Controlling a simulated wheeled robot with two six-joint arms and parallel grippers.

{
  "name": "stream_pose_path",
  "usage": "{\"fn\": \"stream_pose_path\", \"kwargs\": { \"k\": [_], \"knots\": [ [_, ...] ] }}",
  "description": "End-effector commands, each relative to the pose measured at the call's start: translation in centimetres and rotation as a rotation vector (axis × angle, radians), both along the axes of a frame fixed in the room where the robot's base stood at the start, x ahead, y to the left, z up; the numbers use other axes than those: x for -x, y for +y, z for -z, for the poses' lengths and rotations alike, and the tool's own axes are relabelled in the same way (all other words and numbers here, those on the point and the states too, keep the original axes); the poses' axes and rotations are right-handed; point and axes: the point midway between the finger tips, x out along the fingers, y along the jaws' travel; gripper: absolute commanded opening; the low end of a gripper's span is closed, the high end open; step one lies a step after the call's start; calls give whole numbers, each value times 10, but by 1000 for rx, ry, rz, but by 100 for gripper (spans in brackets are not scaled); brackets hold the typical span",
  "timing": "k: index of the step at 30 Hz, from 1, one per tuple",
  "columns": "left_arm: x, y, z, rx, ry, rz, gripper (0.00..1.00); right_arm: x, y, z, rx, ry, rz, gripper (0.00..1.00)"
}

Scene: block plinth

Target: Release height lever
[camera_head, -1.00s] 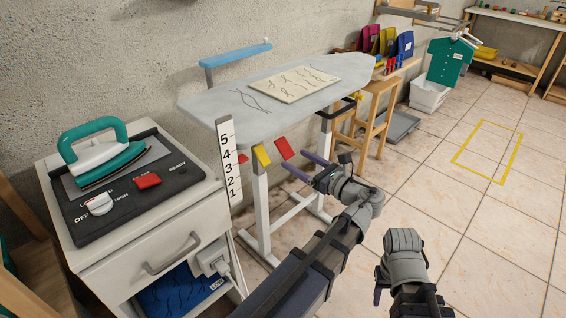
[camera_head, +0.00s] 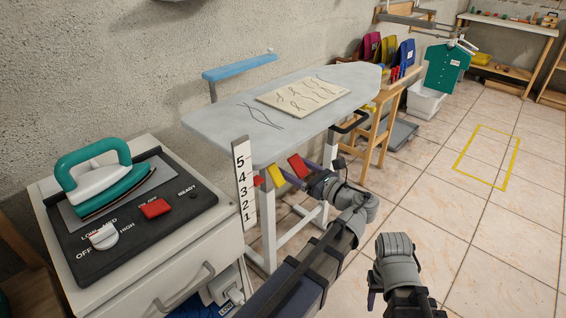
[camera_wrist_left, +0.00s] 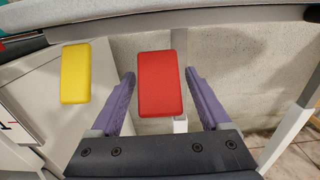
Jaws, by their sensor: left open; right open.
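The ironing board (camera_head: 225,125) stands against the wall. Under its near edge hang a red paddle-like lever (camera_head: 298,166) and a yellow one (camera_head: 276,176). My left gripper (camera_head: 300,175) is open at the red lever. In the left wrist view the red lever (camera_wrist_left: 160,84) sits between the open fingers (camera_wrist_left: 159,76), with gaps on both sides. The yellow lever (camera_wrist_left: 75,73) is outside them, to the left. I cannot tell which lever releases the height. My right gripper (camera_head: 374,296) is open and empty, low over the floor, its fingers mostly hidden.
A numbered scale (camera_head: 243,195) stands at the board's near end, with a small red pointer (camera_head: 258,181) beside it. A cabinet (camera_head: 135,285) with a teal iron (camera_head: 103,180) is at left. A wooden stool (camera_head: 372,140) is behind.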

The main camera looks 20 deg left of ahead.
Motion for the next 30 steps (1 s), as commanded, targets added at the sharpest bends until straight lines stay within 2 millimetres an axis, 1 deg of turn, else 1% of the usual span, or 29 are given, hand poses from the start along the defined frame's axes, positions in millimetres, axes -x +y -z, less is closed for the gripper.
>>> {"fn": "stream_pose_path", "kwargs": {
  "k": [7,8,27,29,30],
  "knots": [
    [0,0,0,0,0,0,80,0,0,0,0,0,0,50],
    [0,0,0,0,0,0,78,0,0,0,0,0,0,50],
    [0,0,0,0,0,0,6,0,0,0,0,0,0,50],
    [0,0,0,0,0,0,0,0,0,0,0,0,0,50],
    [0,0,0,0,0,0,0,0,0,0,0,0,0,50]
  ]
}}
